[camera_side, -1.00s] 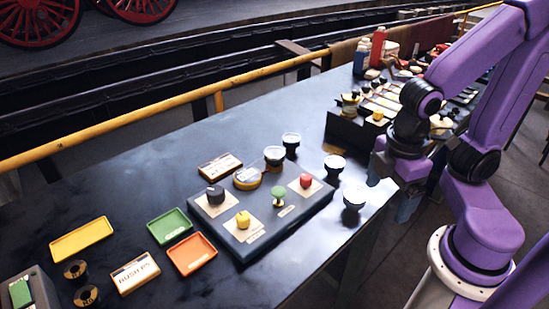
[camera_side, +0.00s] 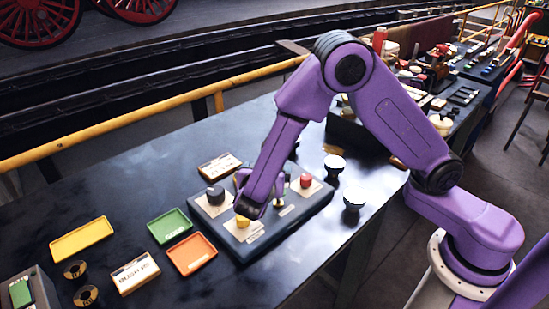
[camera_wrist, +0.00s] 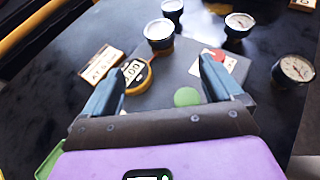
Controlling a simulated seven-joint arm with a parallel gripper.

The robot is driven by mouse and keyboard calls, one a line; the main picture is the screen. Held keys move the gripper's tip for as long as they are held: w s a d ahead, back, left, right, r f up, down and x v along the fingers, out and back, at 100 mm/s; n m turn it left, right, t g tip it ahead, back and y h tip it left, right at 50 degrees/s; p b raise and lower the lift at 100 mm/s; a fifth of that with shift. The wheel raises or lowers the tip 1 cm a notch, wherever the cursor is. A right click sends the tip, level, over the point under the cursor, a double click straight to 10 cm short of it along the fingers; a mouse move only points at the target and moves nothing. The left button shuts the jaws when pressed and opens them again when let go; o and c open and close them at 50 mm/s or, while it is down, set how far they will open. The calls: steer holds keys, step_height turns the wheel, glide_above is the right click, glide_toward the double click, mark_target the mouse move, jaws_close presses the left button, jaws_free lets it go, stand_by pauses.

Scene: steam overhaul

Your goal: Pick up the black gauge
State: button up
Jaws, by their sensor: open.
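Several round gauges with pale faces show in the wrist view, and I cannot tell which is the one named. A black-bodied gauge (camera_wrist: 297,69) is at the right, another dark gauge (camera_wrist: 238,24) is at the upper right, and two more gauges (camera_wrist: 159,32) (camera_wrist: 172,8) are at the top. In the side view, two black gauges (camera_side: 334,166) (camera_side: 354,199) stand right of the grey board; my arm hides the others. My gripper (camera_wrist: 164,68) is open and empty over the board, with the gauges beyond its fingertips.
The grey board (camera_side: 300,224) holds a black knob (camera_side: 215,195), a yellow piece (camera_side: 242,220), a red piece (camera_side: 306,181) and a green disc (camera_wrist: 186,97). A yellow-rimmed dial (camera_wrist: 138,76) lies near the left finger. Yellow (camera_side: 80,240), green (camera_side: 170,226) and orange (camera_side: 192,254) trays lie left.

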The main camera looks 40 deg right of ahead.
steer(key=x, duration=1.1)
steer(key=shift+w+d+f, duration=0.1)
steer(key=shift+w, duration=0.2)
steer(key=shift+x, duration=3)
steer(key=shift+s+d, duration=0.1)
steer(key=shift+s, duration=0.05)
steer(key=c, duration=1.3)
steer(key=shift+o, duration=0.2)
steer(key=shift+r, duration=0.95)
steer(key=s+r, duration=0.5)
steer(key=r, duration=0.2)
steer(key=shift+r, duration=0.35)
steer(key=s+r, duration=0.3)
steer(key=s, duration=0.6)
steer(key=shift+r, duration=0.25)
